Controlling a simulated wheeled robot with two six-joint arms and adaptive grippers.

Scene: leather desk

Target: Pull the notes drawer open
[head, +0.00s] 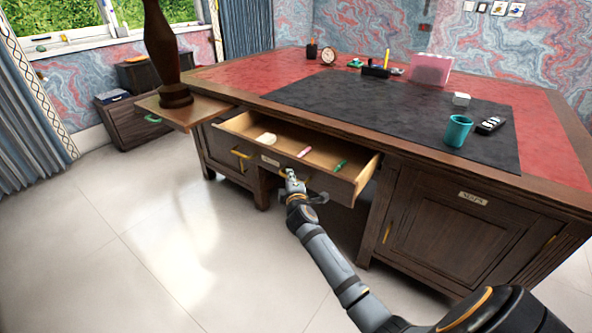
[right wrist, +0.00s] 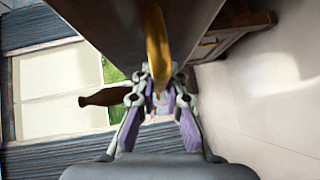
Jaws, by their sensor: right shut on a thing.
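The notes drawer (head: 330,180) is the wide middle drawer of the wooden desk (head: 223,97). It stands open and its inside shows a pale round thing (head: 266,139), a pink item (head: 304,152) and a green item (head: 340,166). A small label (head: 270,160) on its front is too small to read. My right gripper (head: 290,176) is at the drawer's front. In the right wrist view, the right gripper (right wrist: 160,98) is shut on the drawer's brass handle (right wrist: 155,40). My left gripper is not in view.
A cabinet door (head: 455,230) labelled MAPS is at the desk's right. A pull-out board (head: 205,112) bearing a dark turned post (head: 163,50) juts out at the left. A teal mug (head: 458,131) stands on the desk top. The pale floor (head: 150,240) in front is clear.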

